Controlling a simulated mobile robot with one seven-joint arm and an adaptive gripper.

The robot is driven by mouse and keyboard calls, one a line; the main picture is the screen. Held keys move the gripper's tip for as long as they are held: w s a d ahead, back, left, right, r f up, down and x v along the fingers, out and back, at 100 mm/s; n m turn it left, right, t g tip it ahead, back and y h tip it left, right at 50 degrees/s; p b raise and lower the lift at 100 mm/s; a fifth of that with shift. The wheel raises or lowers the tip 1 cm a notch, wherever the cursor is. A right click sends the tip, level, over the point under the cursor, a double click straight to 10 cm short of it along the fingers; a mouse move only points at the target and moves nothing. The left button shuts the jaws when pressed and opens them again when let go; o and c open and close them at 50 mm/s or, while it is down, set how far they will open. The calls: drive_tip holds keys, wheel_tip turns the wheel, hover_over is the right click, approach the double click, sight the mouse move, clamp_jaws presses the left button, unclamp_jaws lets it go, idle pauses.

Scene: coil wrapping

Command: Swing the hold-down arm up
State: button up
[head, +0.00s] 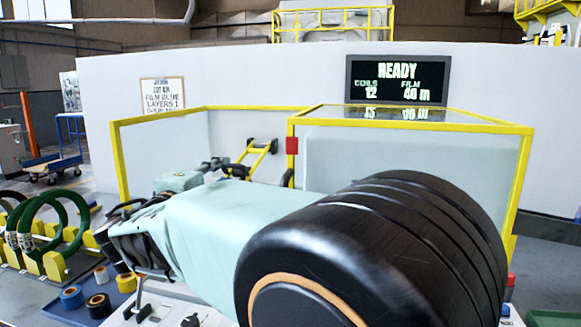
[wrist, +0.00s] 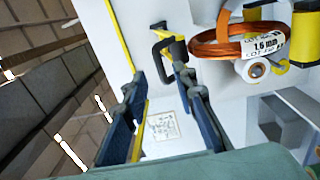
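The handle lies ahead, at about the gap between the fingertips. Nothing is held, and I cannot tell whether a finger touches the handle. In the head view, a yellow piece with dark ends (head: 259,150) stands inside the guard, beyond my wrist. My arm hides much of the machine there.
A copper coil (wrist: 222,50) with a label hangs right of the handle, above a white roll (wrist: 252,70). Yellow-framed clear guards (head: 410,165) stand close on the right. Green coils (head: 50,225) sit on a yellow rack at left. The screen (head: 397,80) reads READY.

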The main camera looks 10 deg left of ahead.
sight(230, 166)
drive_tip(key=w, duration=0.6)
drive_tip(key=shift+d+r, duration=0.1)
drive_tip(key=shift+d, duration=0.1)
drive_tip(key=shift+c, duration=0.6)
clamp_jaws()
